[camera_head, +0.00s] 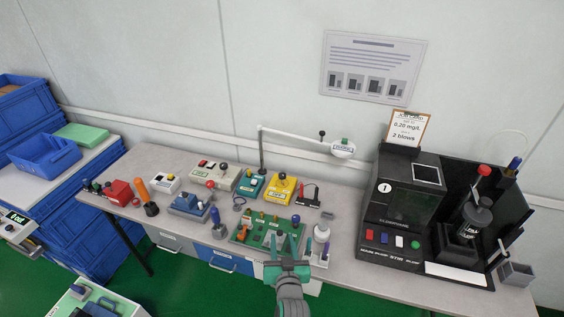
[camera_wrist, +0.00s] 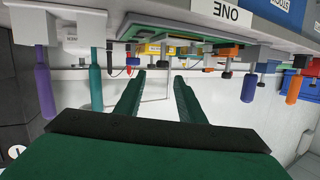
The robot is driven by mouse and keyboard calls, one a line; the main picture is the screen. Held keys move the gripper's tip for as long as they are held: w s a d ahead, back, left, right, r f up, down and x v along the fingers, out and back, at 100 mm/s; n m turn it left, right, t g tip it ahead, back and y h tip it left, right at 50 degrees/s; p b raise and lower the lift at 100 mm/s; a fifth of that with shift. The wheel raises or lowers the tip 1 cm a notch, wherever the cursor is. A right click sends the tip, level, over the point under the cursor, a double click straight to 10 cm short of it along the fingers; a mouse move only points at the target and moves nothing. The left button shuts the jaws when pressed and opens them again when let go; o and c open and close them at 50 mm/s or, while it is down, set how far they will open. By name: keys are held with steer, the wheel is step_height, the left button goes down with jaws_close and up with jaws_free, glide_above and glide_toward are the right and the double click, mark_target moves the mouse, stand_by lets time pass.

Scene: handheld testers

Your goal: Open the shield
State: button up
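A black bench machine (camera_head: 405,225) stands at the right end of the table. A dark, glossy panel (camera_head: 411,207) on its front looks like the shield, though no label on it is readable. The panel appears closed. My gripper (camera_head: 288,246) is at the table's front edge, left of the machine and apart from it. In the wrist view its two green fingers (camera_wrist: 157,82) are spread with nothing between them. The machine's panel is not recognisable in the wrist view.
A green board with knobs (camera_head: 265,233) lies just beyond my gripper. A black stand with a dark cylinder (camera_head: 472,222) is at the machine's right. Several small testers crowd the table's left; blue crates (camera_head: 45,155) stand farther left.

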steer(key=s+f+h, duration=0.1)
steer(key=s+f, duration=0.2)
steer(key=s, duration=0.8)
steer(key=s+f, duration=0.2)
steer(key=s, duration=1)
steer(key=r+v, duration=0.2)
steer(key=v, duration=1.8)
steer(key=shift+w+a+r, duration=0.35)
steer(key=shift+w+a, duration=0.05)
steer(key=shift+a, duration=0.05)
steer(key=shift+s+r, duration=0.2)
steer(key=shift+s, duration=0.05)
steer(key=c, duration=0.3)
jaws_close()
